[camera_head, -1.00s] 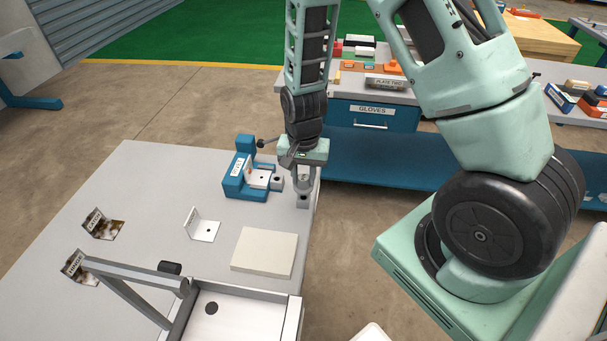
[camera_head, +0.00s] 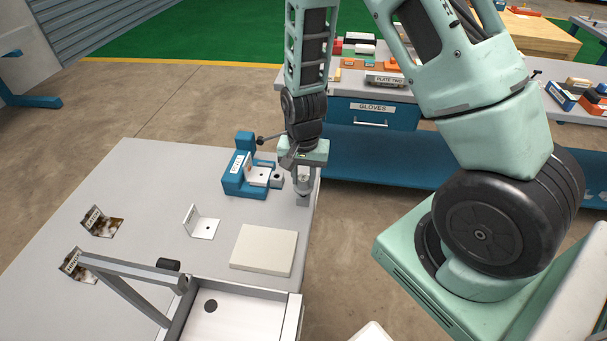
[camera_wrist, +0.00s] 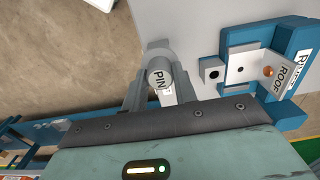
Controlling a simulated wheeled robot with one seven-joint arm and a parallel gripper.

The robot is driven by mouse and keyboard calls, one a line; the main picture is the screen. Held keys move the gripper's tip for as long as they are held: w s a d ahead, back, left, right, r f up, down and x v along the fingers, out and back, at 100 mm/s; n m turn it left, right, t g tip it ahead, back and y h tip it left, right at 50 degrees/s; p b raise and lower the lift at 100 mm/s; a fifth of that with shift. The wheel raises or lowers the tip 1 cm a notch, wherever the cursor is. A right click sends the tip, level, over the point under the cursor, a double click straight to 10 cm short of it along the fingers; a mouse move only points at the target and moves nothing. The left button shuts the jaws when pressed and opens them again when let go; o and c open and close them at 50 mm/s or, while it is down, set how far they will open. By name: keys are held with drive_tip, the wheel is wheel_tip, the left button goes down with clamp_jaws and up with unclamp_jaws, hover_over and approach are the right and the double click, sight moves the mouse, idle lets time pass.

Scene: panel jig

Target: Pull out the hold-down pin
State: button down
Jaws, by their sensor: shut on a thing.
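The pin (camera_wrist: 160,78), a grey cylinder with a "PIN" label on its end, sits between the two fingers of my gripper (camera_wrist: 162,92) in the wrist view. My gripper is shut on it. In the head view my gripper (camera_head: 303,184) points down at the table's right edge, just right of the blue fixture (camera_head: 233,185). The fingers hide most of the pin there, and whether its lower end sits in a hole cannot be told. The fixture (camera_wrist: 292,112) holds a white bracket (camera_wrist: 249,66) in the wrist view. A small grey block with a hole (camera_wrist: 213,70) stands beside the bracket.
A loose white bracket (camera_head: 203,223), a pale flat block (camera_head: 264,251) and a tray (camera_head: 290,318) with a grey frame lie on the table (camera_head: 140,185). Two labelled brackets stand at left. Behind my gripper is a bench with a blue drawer (camera_head: 372,116).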

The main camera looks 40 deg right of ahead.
sight(303, 178)
drive_tip(key=shift+f+b, duration=0.9)
drive_tip(key=shift+f, duration=0.45)
drive_tip(key=c, duration=1)
unclamp_jaws()
drive_tip(key=shift+c, duration=0.2)
wheel_tip(303, 178, up, 18)
drive_tip(key=shift+f, duration=0.25)
drive_tip(key=s+a+r+n, duration=0.2)
drive_tip(key=s+a+n, duration=0.6)
drive_tip(key=s+a, duration=0.1)
drive_tip(key=s+a+r+n, duration=0.2)
drive_tip(key=s+a+n, duration=0.6)
drive_tip(key=s, duration=0.3)
drive_tip(key=shift+a+r+n+y, duration=0.15)
drive_tip(key=shift+a+n+y, duration=0.2)
drive_tip(key=shift+a, duration=0.25)
